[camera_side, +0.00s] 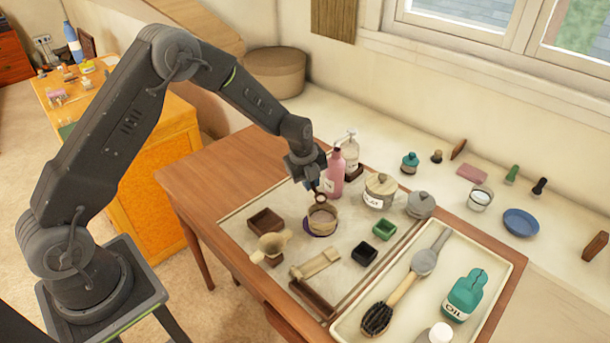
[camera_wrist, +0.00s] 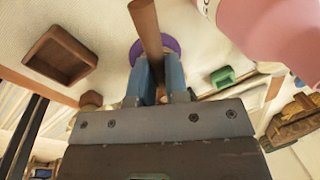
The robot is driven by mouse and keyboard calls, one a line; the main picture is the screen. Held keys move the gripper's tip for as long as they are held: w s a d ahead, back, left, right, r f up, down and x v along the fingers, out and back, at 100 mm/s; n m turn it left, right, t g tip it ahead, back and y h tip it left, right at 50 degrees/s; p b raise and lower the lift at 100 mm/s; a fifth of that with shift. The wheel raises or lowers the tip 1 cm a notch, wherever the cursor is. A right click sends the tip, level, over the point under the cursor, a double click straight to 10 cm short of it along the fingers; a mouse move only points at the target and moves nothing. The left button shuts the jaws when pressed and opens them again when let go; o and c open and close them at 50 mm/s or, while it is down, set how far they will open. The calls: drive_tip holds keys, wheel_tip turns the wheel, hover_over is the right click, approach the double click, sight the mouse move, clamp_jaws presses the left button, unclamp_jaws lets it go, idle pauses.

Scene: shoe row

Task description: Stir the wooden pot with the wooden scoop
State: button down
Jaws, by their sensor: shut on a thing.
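In the wrist view my gripper (camera_wrist: 163,82) is shut on the brown handle of the wooden scoop (camera_wrist: 146,28). The scoop's lower part (camera_side: 320,198) shows at the pot's far rim. I cannot tell whether its tip is inside the pot. In the wrist view the purple disc (camera_wrist: 172,44) lies beyond the fingers, and the pot is mostly hidden.
A pink bottle (camera_side: 335,174) stands close behind the gripper. A brown box (camera_side: 265,222), a tan knobbed object (camera_side: 271,246), a black box (camera_side: 364,253) and a green box (camera_side: 384,229) surround the pot. Lidded jars (camera_side: 380,191) are at right; a tray (camera_side: 507,257) is at front right.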

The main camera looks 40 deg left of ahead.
drive_tip(key=shift+w+f+m, duration=0.25)
drive_tip(key=shift+f+m, duration=0.25)
drive_tip(key=shift+d+r, duration=0.1)
drive_tip(key=shift+s+d+r+m+t+y, duration=0.1)
drive_tip(key=shift+d+r+t+y, duration=0.3)
drive_tip(key=shift+y, duration=0.45)
drive_tip(key=shift+s+d+r+m+t+y, duration=0.15)
drive_tip(key=shift+r+t+y, duration=0.2)
drive_tip(key=shift+r+y, duration=0.4)
drive_tip(key=shift+s+d+r+m+t+y, duration=0.15)
drive_tip(key=shift+r+t+y, duration=0.25)
drive_tip(key=shift+y, duration=0.5)
drive_tip(key=d+y, duration=0.1)
drive_tip(key=r+t+y, duration=0.1)
drive_tip(key=y, duration=0.1)
drive_tip(key=s+d+r+t+y, duration=0.1)
drive_tip(key=y, duration=0.1)
drive_tip(key=shift+d, duration=0.35)
drive_tip(key=d+t+y, duration=0.1)
drive_tip(key=t+y, duration=0.1)
drive_tip(key=s+d+m+t+y, duration=0.1)
drive_tip(key=d+t+y, duration=0.1)
drive_tip(key=y, duration=0.1)
drive_tip(key=s+d+m+t+y, duration=0.1)
drive_tip(key=d+t+y, duration=0.1)
drive_tip(key=y, duration=0.1)
drive_tip(key=shift+s+d, duration=0.1)
drive_tip(key=shift+d, duration=0.1)
drive_tip(key=shift+a+g, duration=0.1)
drive_tip(key=shift+g, duration=0.15)
